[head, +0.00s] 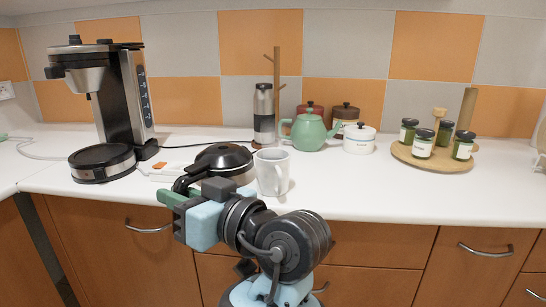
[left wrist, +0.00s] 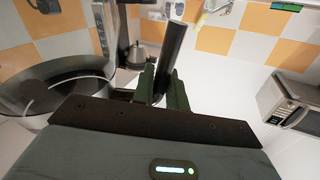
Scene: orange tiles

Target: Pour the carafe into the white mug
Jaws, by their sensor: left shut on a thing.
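The carafe (head: 224,158), with a black lid and a shiny body, is near the counter's front edge in the head view. It looks upright; my arm hides its lower part, so I cannot tell whether it touches the counter. My left gripper (head: 170,198) is at its left front, shut on its black handle (head: 184,182). In the left wrist view a dark bar (left wrist: 171,52) runs between the fingers (left wrist: 163,92). The white mug (head: 272,174) stands upright just right of the carafe, very close to it. Its contents are hidden. My right gripper is out of view.
The coffee maker (head: 138,100) stands at the left, with its round black base (head: 102,162) in front. A green teapot (head: 308,132), a white canister (head: 359,139) and a wooden tray (head: 432,163) with several jars are behind and right. The counter right of the mug is clear.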

